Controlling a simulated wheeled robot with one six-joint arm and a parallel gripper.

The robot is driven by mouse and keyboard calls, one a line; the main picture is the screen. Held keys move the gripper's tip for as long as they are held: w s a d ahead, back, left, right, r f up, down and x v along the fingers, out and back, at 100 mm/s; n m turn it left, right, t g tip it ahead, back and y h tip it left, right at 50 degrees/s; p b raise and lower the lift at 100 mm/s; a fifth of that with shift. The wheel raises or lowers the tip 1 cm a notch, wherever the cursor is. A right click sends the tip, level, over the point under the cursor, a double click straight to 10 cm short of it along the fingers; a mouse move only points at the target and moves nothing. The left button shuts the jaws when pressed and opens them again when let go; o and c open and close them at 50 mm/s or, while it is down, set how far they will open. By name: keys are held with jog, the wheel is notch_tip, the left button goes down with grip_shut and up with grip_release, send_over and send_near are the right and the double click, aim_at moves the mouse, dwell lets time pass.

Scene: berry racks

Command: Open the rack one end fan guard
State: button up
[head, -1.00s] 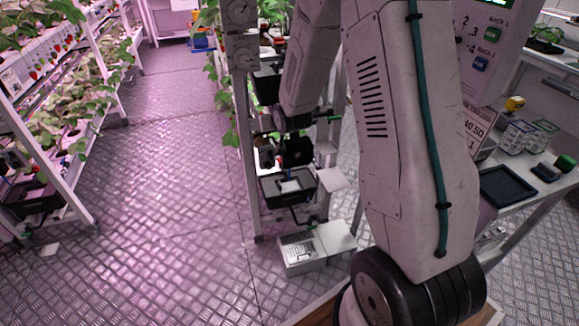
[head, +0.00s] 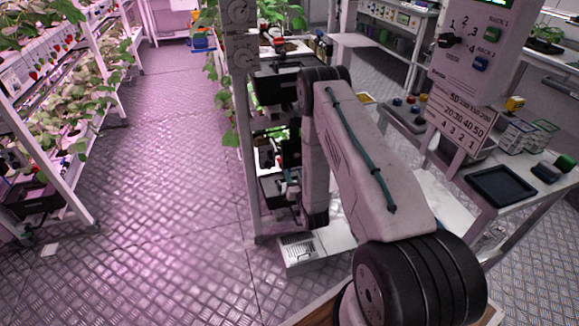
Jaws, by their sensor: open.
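My gripper (head: 287,186) is small and partly hidden beside my lower arm, at the end of the near rack (head: 252,190). It is open, and I see nothing held in it. A low white box (head: 318,250) with a slotted grille (head: 298,247) on its left part stands on the floor at the rack's foot, below my gripper. I cannot tell whether this grille is the fan guard, and no other guard shows clearly. My forearm and wrist cover part of the rack end and the box's back.
A plant rack (head: 75,180) stands on the left, with a clear metal-plate aisle (head: 170,200) between. On the right are a control panel (head: 470,50) with knob and buttons, and a bench with a dark tray (head: 502,185). Black trays (head: 278,85) hang in the near rack.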

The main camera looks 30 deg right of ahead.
aim_at(288, 162)
jog(key=x, duration=0.6)
jog(key=shift+w, duration=0.2)
jog(key=shift+c, duration=0.2)
grip_shut()
